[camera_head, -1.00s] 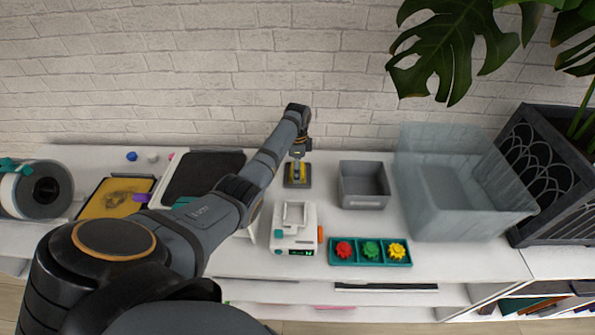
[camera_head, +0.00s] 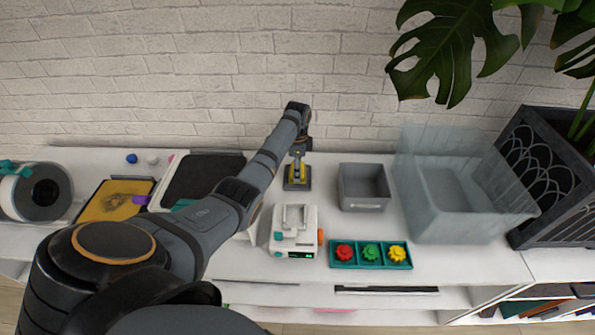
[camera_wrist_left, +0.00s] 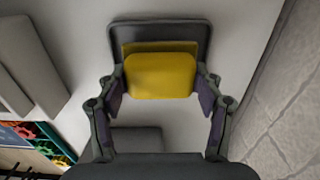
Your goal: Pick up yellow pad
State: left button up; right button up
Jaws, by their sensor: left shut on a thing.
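The yellow pad (camera_wrist_left: 160,76) is between the fingers of my left gripper (camera_wrist_left: 160,92) in the left wrist view, with both fingertips against its sides. A dark grey tray (camera_wrist_left: 204,40) lies directly behind the pad in that view. In the head view my left gripper (camera_head: 297,168) points down at the dark tray (camera_head: 287,186), with only bits of the yellow pad (camera_head: 303,176) showing. I cannot tell whether the pad is clear of the tray. My right gripper is not in view.
A grey open bin (camera_head: 363,202) stands just right of the gripper, with a translucent tub (camera_head: 470,226) beyond it. In front are a white device (camera_head: 293,240) and a teal tray (camera_head: 371,264) with red, green and yellow gears. A brick wall (camera_head: 250,75) rises behind.

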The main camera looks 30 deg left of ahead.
pick_arm(q)
jog(key=shift+r, duration=0.95)
jog(key=s+d+r+p, duration=0.8)
jog(key=s+r+p, duration=0.1)
jog(key=s+r, duration=0.1)
jog(key=shift+s+d, duration=0.25)
jog(key=shift+s, duration=0.35)
